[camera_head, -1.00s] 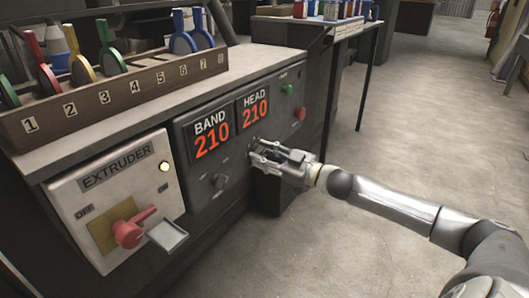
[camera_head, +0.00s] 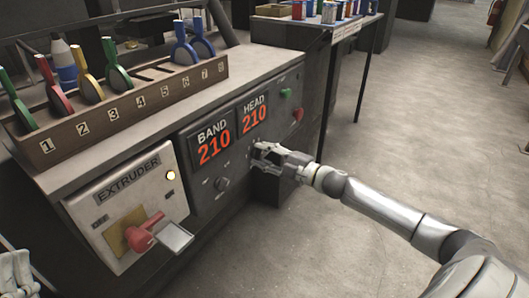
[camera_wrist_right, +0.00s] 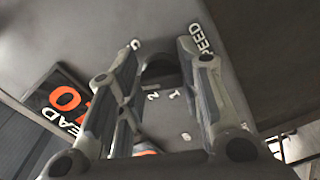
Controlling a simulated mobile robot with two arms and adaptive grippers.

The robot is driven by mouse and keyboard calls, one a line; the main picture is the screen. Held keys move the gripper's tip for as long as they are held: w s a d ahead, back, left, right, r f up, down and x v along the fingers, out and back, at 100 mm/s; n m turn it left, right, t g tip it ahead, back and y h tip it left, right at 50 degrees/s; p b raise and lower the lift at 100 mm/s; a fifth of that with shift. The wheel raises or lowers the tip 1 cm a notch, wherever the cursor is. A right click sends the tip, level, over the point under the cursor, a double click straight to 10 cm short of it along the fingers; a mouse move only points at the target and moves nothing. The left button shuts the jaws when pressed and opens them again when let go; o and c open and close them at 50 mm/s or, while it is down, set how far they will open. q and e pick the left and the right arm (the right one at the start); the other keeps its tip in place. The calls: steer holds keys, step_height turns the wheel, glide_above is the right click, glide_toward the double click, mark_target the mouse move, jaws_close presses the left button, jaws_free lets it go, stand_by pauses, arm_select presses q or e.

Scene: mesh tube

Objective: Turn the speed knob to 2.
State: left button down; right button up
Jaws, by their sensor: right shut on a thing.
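My right gripper (camera_head: 257,154) is at the grey control panel, below the HEAD display. In the right wrist view its fingers (camera_wrist_right: 160,52) stand on either side of the dark speed knob (camera_wrist_right: 159,68), shut on it. The word SPEED (camera_wrist_right: 202,40) and small white numbers, a 1 and a 2 among them, show around the knob. The knob's pointer is hidden, so its setting cannot be read. In the head view the gripper covers the knob.
Left of my right gripper are another small knob (camera_head: 222,184) and the EXTRUDER panel (camera_head: 110,208) with a red rotary handle (camera_head: 142,236). A green button (camera_head: 286,93) and a red button (camera_head: 298,115) are to the right. Open floor (camera_head: 430,130) lies right.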

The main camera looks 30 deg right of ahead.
arm_select(q)
steer(key=shift+s+a+r+t+h+b, duration=0.1)
steer(key=shift+s+r+t+h+b, duration=0.2)
steer(key=shift+s+r+t+h, duration=0.2)
arm_select(e)
steer(key=shift+a+r+n, duration=0.1)
steer(key=shift+r+n, duration=0.05)
steer(key=shift+n, duration=2.95)
steer(key=shift+a+r+n, duration=0.1)
steer(key=shift+n, duration=3)
arm_select(q)
steer(key=shift+s, duration=0.1)
arm_select(e)
steer(key=o, duration=1)
steer(key=shift+d, duration=0.1)
arm_select(q)
steer(key=shift+f, duration=0.1)
arm_select(e)
steer(key=shift+v, duration=6.05)
